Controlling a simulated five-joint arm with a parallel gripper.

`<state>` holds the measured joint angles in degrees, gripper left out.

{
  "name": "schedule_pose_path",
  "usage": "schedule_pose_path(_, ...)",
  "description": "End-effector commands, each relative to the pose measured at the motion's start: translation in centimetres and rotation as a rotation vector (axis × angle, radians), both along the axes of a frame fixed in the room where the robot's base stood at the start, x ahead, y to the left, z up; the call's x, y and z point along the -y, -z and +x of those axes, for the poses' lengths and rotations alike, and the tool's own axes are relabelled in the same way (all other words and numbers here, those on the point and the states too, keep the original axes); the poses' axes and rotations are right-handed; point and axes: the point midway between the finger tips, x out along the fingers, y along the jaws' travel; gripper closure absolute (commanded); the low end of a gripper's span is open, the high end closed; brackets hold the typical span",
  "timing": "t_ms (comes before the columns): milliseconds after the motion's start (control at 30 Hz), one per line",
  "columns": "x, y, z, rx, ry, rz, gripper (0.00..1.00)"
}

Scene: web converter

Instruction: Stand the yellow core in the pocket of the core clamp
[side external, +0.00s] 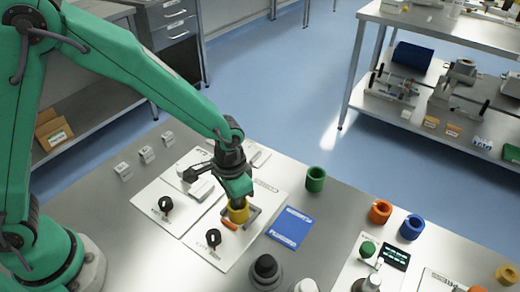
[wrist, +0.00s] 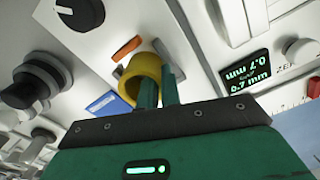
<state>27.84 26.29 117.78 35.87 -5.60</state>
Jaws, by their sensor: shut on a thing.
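The yellow core (side external: 238,213) is a short, thick-walled ring. My gripper (side external: 237,197) is shut on it from above. In the wrist view the core (wrist: 130,72) is at the tips of my green fingers (wrist: 160,88); one finger appears to be inside its opening. The core clamp (side external: 254,215) is a grey fitting on the white panel, beside and partly behind the core. An orange piece (side external: 229,224) lies close by, also visible in the wrist view (wrist: 127,48). The core hides the pocket, so I cannot tell whether it is inside or just above.
A blue card (side external: 291,228) lies right of the clamp. Black knobs (side external: 213,238) stand on the panel nearby.

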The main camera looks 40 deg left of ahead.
Motion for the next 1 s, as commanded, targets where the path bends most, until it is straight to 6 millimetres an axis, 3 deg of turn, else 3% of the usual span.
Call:
schedule_pose_path(67, 0.0, 0.5, 0.0, -0.001, 0.000, 0.000, 1.00)
schedule_pose_path(200, 0.0, 0.6, 0.0, -0.001, 0.000, 0.000, 0.73)
schedule_pose_path(767, -0.3, 0.5, 0.0, -0.003, -0.004, 0.001, 0.73)
schedule_pose_path(1000, -0.2, -1.0, 0.0, -0.001, -0.002, 0.000, 0.73)
